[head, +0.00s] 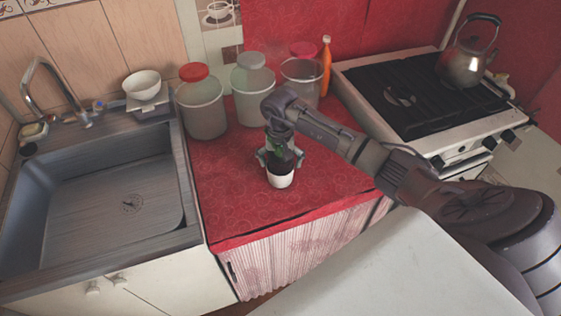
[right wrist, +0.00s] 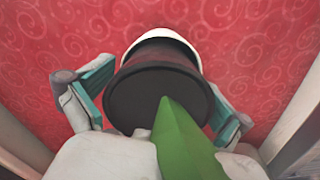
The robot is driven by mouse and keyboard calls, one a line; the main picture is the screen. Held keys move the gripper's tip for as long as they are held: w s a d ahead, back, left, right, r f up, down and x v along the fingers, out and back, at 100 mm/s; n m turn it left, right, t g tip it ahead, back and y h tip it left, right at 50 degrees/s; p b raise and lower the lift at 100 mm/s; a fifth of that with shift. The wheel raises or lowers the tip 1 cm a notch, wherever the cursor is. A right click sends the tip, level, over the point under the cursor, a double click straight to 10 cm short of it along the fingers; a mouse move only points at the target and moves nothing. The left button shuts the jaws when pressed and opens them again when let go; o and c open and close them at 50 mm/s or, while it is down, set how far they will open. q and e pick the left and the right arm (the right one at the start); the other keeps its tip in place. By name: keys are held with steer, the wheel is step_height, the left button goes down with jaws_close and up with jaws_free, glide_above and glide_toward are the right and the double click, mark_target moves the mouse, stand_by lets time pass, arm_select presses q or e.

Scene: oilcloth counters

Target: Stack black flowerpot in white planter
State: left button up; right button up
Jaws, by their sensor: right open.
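The white planter (head: 281,179) stands on the red counter below my right gripper. Its white rim (right wrist: 165,38) also shows in the right wrist view, behind the black flowerpot. The black flowerpot (right wrist: 157,92) sits between the spread fingers and overlaps the planter's opening; how deep it sits is hard to tell. A green leaf (right wrist: 178,138) rises from it toward the wrist camera. My right gripper (head: 279,160) is open around the pot, and its teal finger pads stand apart from the pot's sides in the wrist view. My left gripper is not in view.
Several lidded jars, one a clear jar (head: 203,108), and an orange bottle (head: 325,65) stand at the back of the red counter (head: 225,200). A sink (head: 120,190) is on the left, a stove (head: 420,95) with a kettle (head: 467,65) on the right. The counter's front is clear.

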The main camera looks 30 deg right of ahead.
step_height(320, 180, up, 12)
steer(key=b, duration=0.3)
steer(key=shift+w+f, duration=0.15)
steer(key=shift+r, duration=0.6)
